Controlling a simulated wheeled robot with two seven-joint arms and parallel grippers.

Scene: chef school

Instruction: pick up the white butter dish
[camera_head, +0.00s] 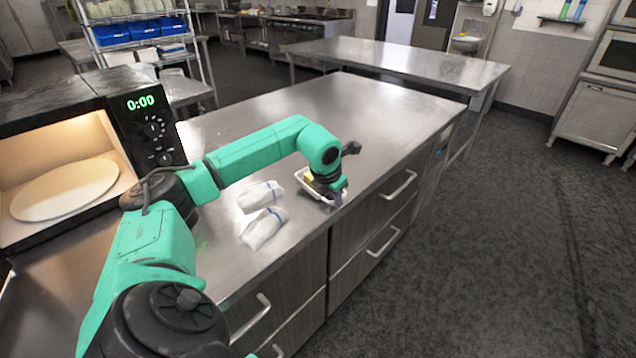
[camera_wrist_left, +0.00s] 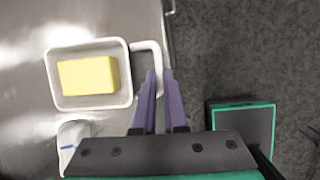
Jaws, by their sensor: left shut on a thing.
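The white butter dish (camera_head: 301,183) is near the front edge of the steel counter, partly hidden by my left gripper (camera_head: 338,197). In the left wrist view, the dish (camera_wrist_left: 88,105) is a rectangular tray with a loop handle (camera_wrist_left: 146,45) on its right side. A yellow block of butter (camera_wrist_left: 88,76) lies inside it. My left gripper (camera_wrist_left: 158,80) has its purple fingers close together on the handle, shut on it. I cannot tell whether the dish is clear of the counter.
Two white wrapped bundles with blue stripes (camera_head: 262,196) lie left of the dish on the counter (camera_head: 370,115). An open lit microwave (camera_head: 140,125) stands at the left. The counter behind the dish is clear. Drawers with bar handles (camera_head: 398,185) face the dark floor.

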